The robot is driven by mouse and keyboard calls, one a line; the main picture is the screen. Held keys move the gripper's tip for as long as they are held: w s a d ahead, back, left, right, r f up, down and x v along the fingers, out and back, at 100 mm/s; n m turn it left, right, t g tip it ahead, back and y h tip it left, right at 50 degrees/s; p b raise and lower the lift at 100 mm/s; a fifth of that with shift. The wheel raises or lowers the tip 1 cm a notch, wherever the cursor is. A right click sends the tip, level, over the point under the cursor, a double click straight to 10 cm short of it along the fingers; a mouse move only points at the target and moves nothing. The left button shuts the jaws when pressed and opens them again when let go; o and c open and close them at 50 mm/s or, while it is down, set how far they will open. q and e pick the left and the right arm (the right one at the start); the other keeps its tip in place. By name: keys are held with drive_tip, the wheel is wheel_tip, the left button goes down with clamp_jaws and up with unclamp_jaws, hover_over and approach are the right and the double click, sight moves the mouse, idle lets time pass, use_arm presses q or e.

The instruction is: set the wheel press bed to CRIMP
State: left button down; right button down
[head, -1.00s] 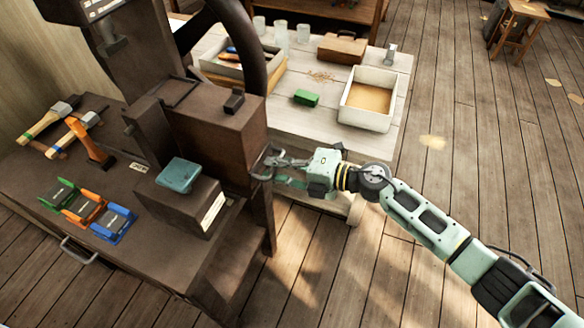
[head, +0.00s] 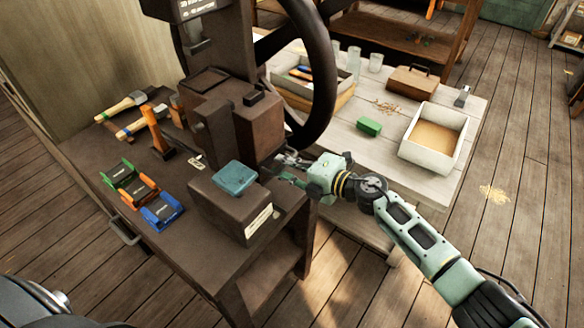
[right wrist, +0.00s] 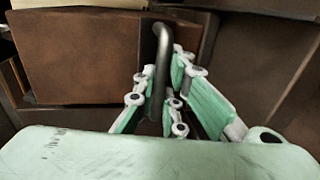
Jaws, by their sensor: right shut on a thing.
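The wheel press (head: 215,120) is a dark brown machine on the left bench, with a large dark handwheel (head: 322,85) on its right side. My right gripper (head: 288,168) is at the press's right side, below the wheel. In the right wrist view, my right gripper (right wrist: 158,78) is shut on a dark upright bar handle (right wrist: 162,62) in front of a brown block (right wrist: 85,60). The bed's setting marks cannot be read. My left gripper is not in view.
A dark box (head: 225,208) with a teal block (head: 235,178) stands in front of the press. Green (head: 118,174), orange (head: 139,190) and blue (head: 162,211) pieces and hammers (head: 140,122) lie on the bench. A pale table (head: 420,183) with a tray (head: 433,140) stands behind my arm.

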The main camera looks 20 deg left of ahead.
drive_tip(key=shift+a+r, duration=0.1)
drive_tip(key=shift+a, duration=0.05)
drive_tip(key=c, duration=1.8)
unclamp_jaws()
drive_tip(key=shift+a, duration=0.1)
drive_tip(key=shift+d, duration=0.2)
drive_tip(key=v, duration=1.1)
drive_tip(key=shift+s+d, duration=0.15)
drive_tip(key=shift+d, duration=0.2)
